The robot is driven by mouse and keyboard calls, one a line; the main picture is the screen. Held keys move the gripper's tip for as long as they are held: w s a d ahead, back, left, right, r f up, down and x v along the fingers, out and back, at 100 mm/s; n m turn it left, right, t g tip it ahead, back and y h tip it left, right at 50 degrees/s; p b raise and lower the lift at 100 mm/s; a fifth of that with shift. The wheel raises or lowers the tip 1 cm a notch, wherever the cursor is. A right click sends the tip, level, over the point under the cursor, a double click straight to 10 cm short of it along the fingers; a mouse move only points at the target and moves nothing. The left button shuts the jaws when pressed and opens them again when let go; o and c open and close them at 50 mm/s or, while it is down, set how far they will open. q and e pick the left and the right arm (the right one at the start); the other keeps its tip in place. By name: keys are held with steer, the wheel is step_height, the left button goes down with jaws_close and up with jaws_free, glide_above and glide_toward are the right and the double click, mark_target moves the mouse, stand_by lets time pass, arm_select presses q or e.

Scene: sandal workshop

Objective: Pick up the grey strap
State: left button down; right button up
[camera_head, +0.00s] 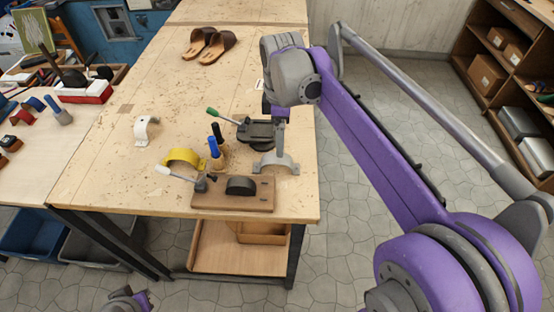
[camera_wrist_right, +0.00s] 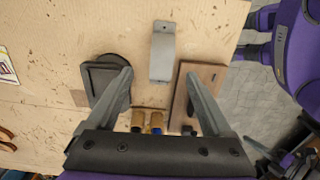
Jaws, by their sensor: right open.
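The grey strap (camera_head: 275,163) is an arched band with flat feet. It stands near the front right of the wooden table, just behind the wooden board. In the right wrist view the grey strap (camera_wrist_right: 163,52) lies ahead of the fingertips, roughly between their lines. My right gripper (camera_wrist_right: 158,77) is open and empty, with its fingers spread wide. Only a small purple and grey part of me shows at the bottom left; no left gripper is discernible.
A wooden board (camera_head: 230,205) with a black block and a lever clamp stands in front. A dark clamp device (camera_head: 257,131) stands close behind the strap. Sandals (camera_head: 209,44) lie farther back.

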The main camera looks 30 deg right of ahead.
mark_target(276, 163)
steer(key=f, duration=0.3)
steer(key=shift+w+f, duration=0.1)
steer(key=shift+w, duration=0.3)
steer(key=f, duration=0.2)
steer(key=s+f, duration=0.1)
steer(key=f, duration=0.1)
steer(key=shift+a, duration=0.15)
steer(key=shift+f, duration=0.6)
jaws_close()
